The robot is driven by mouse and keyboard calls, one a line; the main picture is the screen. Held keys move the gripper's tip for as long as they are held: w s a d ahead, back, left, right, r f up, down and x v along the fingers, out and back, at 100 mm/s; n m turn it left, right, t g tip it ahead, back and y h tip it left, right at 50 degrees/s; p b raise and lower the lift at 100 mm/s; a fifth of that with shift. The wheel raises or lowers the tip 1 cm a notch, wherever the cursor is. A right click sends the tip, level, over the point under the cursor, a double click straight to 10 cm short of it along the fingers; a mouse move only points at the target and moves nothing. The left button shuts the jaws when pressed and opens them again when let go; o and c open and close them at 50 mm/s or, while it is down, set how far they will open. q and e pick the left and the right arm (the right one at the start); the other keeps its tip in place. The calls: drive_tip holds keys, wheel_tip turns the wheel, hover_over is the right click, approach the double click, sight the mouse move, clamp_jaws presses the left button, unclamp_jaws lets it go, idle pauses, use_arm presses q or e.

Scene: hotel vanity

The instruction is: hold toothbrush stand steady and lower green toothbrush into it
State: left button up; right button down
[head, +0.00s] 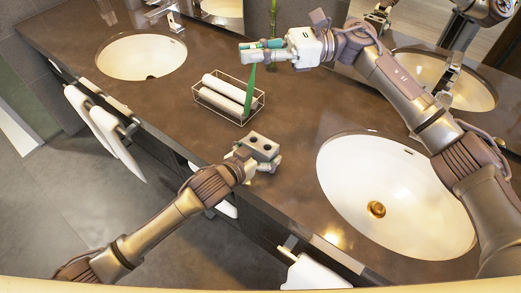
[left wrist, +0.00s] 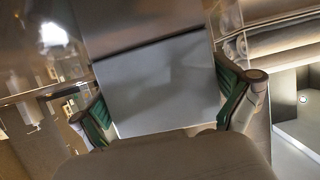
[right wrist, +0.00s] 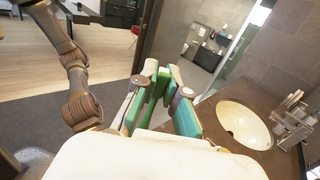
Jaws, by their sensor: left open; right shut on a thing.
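The toothbrush stand (head: 265,143) is a grey block with dark round holes in its top, standing on the vanity near its front edge. My left gripper (head: 257,160) is at it, with its fingers open on either side. In the left wrist view the stand (left wrist: 160,80) fills the space between the spread fingers; I cannot tell whether they touch it. My right gripper (head: 262,50) is shut on the green toothbrush (head: 250,92), which hangs down steeply above the counter, behind and left of the stand. The toothbrush (right wrist: 154,92) also shows between the fingers in the right wrist view.
A wire basket (head: 222,115) with rolled white towels stands just behind and left of the stand. One basin (head: 142,57) is at the far left, another (head: 385,200) right of the stand. A green stalk (head: 273,45) rises behind the right gripper.

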use_arm(q)
drive_tip(key=c, duration=0.9)
drive_tip(key=shift+c, duration=0.2)
use_arm(e)
drive_tip(key=h, duration=0.2)
hover_over(250, 106)
drive_tip(key=f, duration=0.6)
drive_tip(key=shift+w+f, duration=0.15)
drive_tip(key=shift+w, duration=0.15)
drive_tip(key=shift+f, duration=3.75)
drive_tip(key=c, duration=1.2)
unclamp_jaws()
drive_tip(key=shift+o, duration=0.2)
